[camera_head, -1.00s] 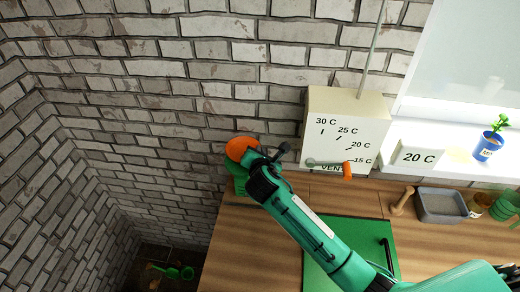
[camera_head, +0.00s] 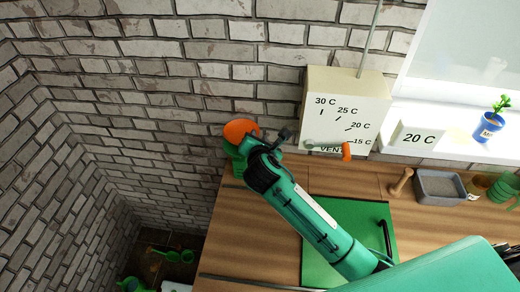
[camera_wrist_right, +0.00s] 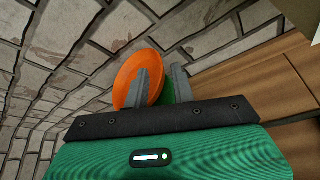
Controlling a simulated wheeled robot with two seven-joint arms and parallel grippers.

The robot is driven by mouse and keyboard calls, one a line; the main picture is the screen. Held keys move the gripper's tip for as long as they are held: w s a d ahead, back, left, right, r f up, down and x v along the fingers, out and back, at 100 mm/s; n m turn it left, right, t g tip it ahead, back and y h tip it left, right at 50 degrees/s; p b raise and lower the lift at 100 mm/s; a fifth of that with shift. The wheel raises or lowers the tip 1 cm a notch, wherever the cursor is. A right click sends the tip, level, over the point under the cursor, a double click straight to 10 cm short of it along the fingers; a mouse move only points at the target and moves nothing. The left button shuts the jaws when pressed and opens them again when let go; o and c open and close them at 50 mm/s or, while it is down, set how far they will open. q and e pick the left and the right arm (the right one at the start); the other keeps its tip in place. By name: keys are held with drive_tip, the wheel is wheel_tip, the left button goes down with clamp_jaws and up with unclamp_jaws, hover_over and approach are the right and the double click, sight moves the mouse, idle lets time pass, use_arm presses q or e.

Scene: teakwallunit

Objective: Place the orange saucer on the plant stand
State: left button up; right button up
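The orange saucer (camera_head: 240,131) stands tilted near the brick wall, at the far left end of the wooden counter. A green object (camera_head: 233,153) is just below and behind it, partly hidden. My right gripper (camera_head: 258,144) is at the saucer. In the right wrist view the saucer (camera_wrist_right: 129,78) stands behind the left finger of the right gripper (camera_wrist_right: 162,84). Its rim reaches into the gap, and the fingers are apart with green showing between them. I cannot make out the plant stand with certainty. My left gripper is out of view.
A beige vent box (camera_head: 343,88) hangs on the wall right of the gripper. A green board (camera_head: 318,268) lies on the counter (camera_head: 232,225) under my arm. A grey tray (camera_head: 440,187) and blue pot (camera_head: 489,127) are at right. Green items (camera_head: 172,254) lie low at left.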

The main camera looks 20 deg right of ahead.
drive_tip(key=b+v, duration=0.1)
drive_tip(key=v, duration=0.7)
drive_tip(key=shift+s, duration=0.2)
drive_tip(key=shift+a, duration=0.1)
